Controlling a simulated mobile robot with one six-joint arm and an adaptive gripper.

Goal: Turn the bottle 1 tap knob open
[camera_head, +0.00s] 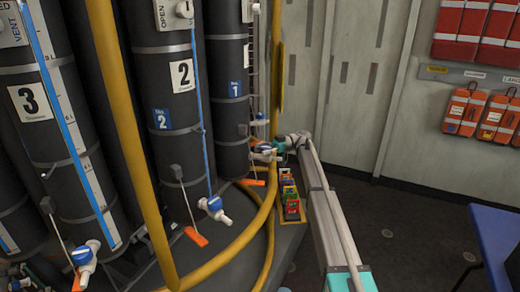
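Bottle 1 (229,100) is the dark cylinder with a blue "1" label, right of bottle 2. A small white and blue tap fitting (261,121) shows at its right side. Below it, pale tap parts (262,155) show at the end of my arm; I cannot make out the knob or its angle there. My gripper (270,150) is at these parts, at the lower right of bottle 1. It is small and partly merged with the fittings. I cannot tell whether its fingers touch a knob or are open or shut.
Bottle 2 (165,75) and bottle 3 (45,110) have white taps with blue knobs (214,203) (81,256). Yellow rails (125,130) cross in front. A tray of coloured items (291,208) stands beside my arm. A blue seat (497,240) is at right; the floor between is clear.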

